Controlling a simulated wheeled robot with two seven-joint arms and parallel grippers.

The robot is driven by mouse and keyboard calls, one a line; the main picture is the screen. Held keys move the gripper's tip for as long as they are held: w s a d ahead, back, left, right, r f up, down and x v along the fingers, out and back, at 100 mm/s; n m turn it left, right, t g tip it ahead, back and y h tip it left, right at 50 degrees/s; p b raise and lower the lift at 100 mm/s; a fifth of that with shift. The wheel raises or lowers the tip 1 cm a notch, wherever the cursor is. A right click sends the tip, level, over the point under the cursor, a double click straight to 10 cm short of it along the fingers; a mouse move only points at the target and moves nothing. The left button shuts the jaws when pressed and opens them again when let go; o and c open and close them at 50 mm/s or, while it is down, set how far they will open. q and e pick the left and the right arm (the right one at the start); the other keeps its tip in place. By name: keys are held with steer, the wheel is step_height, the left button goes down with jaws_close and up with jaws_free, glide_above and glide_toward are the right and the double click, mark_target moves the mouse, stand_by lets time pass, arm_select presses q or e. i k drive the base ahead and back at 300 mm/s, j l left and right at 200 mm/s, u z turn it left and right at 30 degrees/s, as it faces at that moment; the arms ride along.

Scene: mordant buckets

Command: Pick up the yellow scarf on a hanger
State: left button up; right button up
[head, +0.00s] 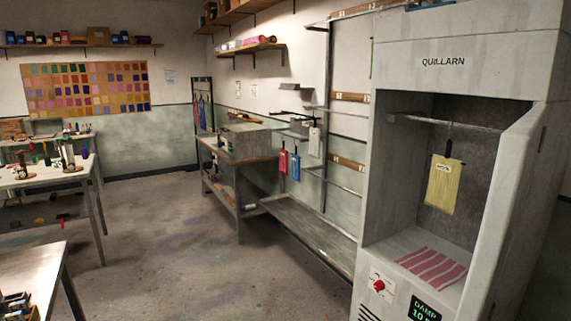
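The yellow scarf (443,186) hangs on a dark hanger (449,147) inside the open grey cabinet marked QUILLARN, at the right of the head view. The hanger hooks on a metal rail (445,122) near the top of the cabinet's inside. A small white label is on the scarf's upper part. The scarf hangs clear above the cabinet floor. Neither of my grippers is in view.
A pink striped cloth (432,265) lies on the cabinet floor. The cabinet door (519,190) stands open at the right. Red and blue pieces hang on the wall rack (332,190). Tables (45,178) stand at left, a bench (240,155) at the back. The middle floor (180,240) is clear.

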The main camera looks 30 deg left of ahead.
mark_target(445, 172)
steer(key=i+j, duration=0.3)
steer(key=j, duration=0.15)
steer(key=i+j, duration=0.3)
steer(key=j, duration=0.15)
steer(key=i+j, duration=0.3)
steer(key=j, duration=0.2)
steer(key=i+j, duration=0.3)
steer(key=j, duration=0.15)
